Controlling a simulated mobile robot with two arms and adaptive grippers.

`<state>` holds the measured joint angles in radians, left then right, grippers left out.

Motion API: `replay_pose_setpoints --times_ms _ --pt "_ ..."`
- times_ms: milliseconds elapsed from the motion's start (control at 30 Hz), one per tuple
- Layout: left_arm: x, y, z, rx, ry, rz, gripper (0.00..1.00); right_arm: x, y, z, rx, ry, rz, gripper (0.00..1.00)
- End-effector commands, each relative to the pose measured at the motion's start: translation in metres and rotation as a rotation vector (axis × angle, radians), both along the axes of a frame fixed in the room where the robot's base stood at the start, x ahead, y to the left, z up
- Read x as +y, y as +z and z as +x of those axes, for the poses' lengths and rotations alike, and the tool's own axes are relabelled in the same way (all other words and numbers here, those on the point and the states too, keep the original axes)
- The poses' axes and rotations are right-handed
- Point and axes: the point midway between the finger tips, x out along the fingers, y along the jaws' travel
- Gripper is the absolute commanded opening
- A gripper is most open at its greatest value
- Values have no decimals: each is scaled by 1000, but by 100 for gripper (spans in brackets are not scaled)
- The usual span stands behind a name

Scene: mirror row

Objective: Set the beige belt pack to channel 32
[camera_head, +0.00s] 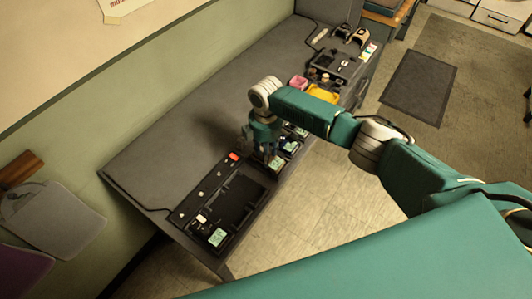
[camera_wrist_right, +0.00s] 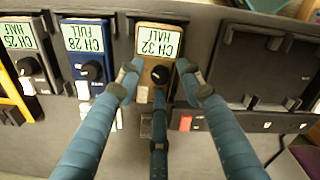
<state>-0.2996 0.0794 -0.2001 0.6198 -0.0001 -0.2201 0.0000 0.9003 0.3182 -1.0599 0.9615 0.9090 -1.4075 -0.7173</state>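The beige belt pack (camera_wrist_right: 156,60) stands in the rack in the right wrist view, and its screen reads CH 32 HALF. Its dark knob (camera_wrist_right: 160,74) sits below the screen in that view. Its screen (camera_head: 276,163) also shows in the head view, with its body mostly hidden by my gripper. My right gripper (camera_wrist_right: 159,72) has its fingers spread, two beside the knob and one below it in the picture. There are gaps between the fingertips and the knob. It also shows in the head view (camera_head: 268,156). My left gripper is in neither view.
A blue belt pack (camera_wrist_right: 90,62) reading CH 28 FULL and a grey pack (camera_wrist_right: 29,62) reading CH 25 HALF stand left of it in the wrist view. An empty dark bay (camera_wrist_right: 265,65) is on the right. A yellow tray (camera_head: 322,93) lies farther along the counter.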

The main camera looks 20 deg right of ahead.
Motion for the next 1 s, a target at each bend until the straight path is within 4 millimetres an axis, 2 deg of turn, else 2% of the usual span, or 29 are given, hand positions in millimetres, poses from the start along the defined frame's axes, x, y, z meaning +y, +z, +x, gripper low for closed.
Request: replay_pose_setpoints --times_ms 167,267,600,700,833,1000 --pt "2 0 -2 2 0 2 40 0 4 0 0 1 1 37" --pt "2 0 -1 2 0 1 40 0 17 1 -3 2 2 37" --pt "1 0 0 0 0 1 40 0 87 1 -3 0 2 37" --pt "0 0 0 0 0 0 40 0 103 1 -3 1 1 37" --pt "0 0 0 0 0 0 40 0 116 1 -1 0 1 37" --pt "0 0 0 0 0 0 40 0 120 0 0 -1 -1 37"
